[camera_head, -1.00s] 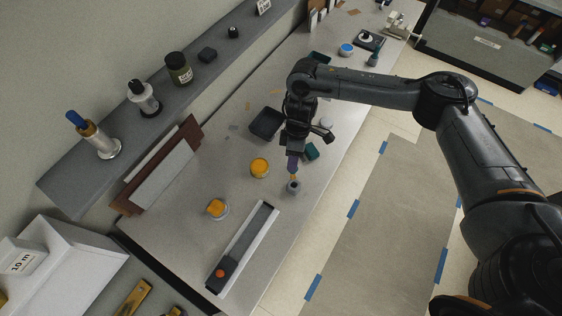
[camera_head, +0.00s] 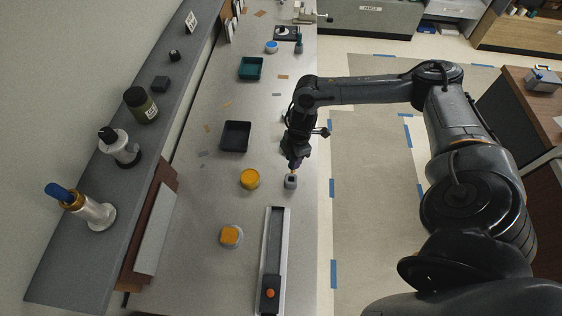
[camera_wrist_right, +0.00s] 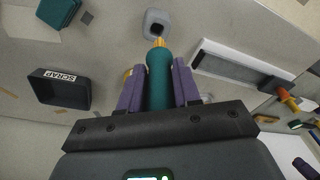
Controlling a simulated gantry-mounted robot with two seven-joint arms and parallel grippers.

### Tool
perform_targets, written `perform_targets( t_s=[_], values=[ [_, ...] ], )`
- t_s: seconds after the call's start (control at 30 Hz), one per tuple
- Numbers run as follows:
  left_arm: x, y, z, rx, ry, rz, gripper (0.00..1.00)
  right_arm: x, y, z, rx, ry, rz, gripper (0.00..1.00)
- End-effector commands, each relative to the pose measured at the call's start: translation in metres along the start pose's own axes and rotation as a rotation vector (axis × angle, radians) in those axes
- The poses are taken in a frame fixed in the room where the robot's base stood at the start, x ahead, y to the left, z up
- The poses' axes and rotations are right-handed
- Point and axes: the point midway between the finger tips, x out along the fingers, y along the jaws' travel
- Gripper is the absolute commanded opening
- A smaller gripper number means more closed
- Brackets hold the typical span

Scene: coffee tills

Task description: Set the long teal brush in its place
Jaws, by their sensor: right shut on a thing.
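My right gripper (camera_head: 293,163) has its purple fingers shut on the teal brush (camera_wrist_right: 159,78), seen in the right wrist view. The brush lies between the fingers with its yellow tip pointing away from the gripper. A small grey holder (camera_head: 290,182) with a dark opening stands on the counter just below the gripper; it also shows in the right wrist view (camera_wrist_right: 157,22). The tip shows at the holder's near edge there; I cannot tell whether it touches. In the head view the gripper mostly hides the brush. My left gripper is not in view.
A yellow-topped jar (camera_head: 249,179) and another yellow item (camera_head: 231,236) stand left of the holder. A long tray (camera_head: 286,235) lies in front. A black scrap tray (camera_head: 235,136) and a teal tray (camera_head: 250,68) lie farther back. The counter's right edge is close.

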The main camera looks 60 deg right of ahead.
Motion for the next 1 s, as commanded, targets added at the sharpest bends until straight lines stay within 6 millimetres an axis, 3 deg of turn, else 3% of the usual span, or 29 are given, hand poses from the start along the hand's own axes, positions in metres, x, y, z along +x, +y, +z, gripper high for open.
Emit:
perform_targets(
  t_s=[0.77, 1.0],
  values=[
    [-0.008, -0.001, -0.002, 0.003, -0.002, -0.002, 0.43, -0.001, -0.002, 0.0, -0.005, 0.011, 0.032, 0.02],
    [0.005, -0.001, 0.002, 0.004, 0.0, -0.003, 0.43, 0.021, -0.001, 0.002, -0.004, 0.011, 0.033, 0.02]
  ],
)
